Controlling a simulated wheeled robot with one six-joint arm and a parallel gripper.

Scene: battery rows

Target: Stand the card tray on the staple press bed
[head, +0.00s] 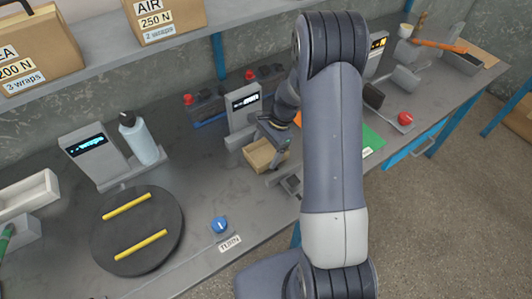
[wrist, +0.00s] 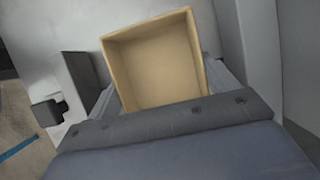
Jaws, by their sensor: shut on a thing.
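The card tray (head: 259,157) is a small open tan box, empty inside. My gripper (head: 277,148) is shut on it, partly hidden by my arm. In the wrist view the tray (wrist: 155,62) sits between the two fingers with its open side towards the camera. A grey machine with a lit display (head: 245,101) stands right behind the tray and looks like the staple press. The tray is at or just over its front. I cannot tell whether the tray touches the bed, as its underside is hidden.
A dark round turntable (head: 137,230) with two yellow bars and a blue knob (head: 220,224) lie to the left. A bottle (head: 139,138) stands by another display unit (head: 92,153). Dark batteries with red caps (head: 206,102) are behind. My arm hides part of the bench.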

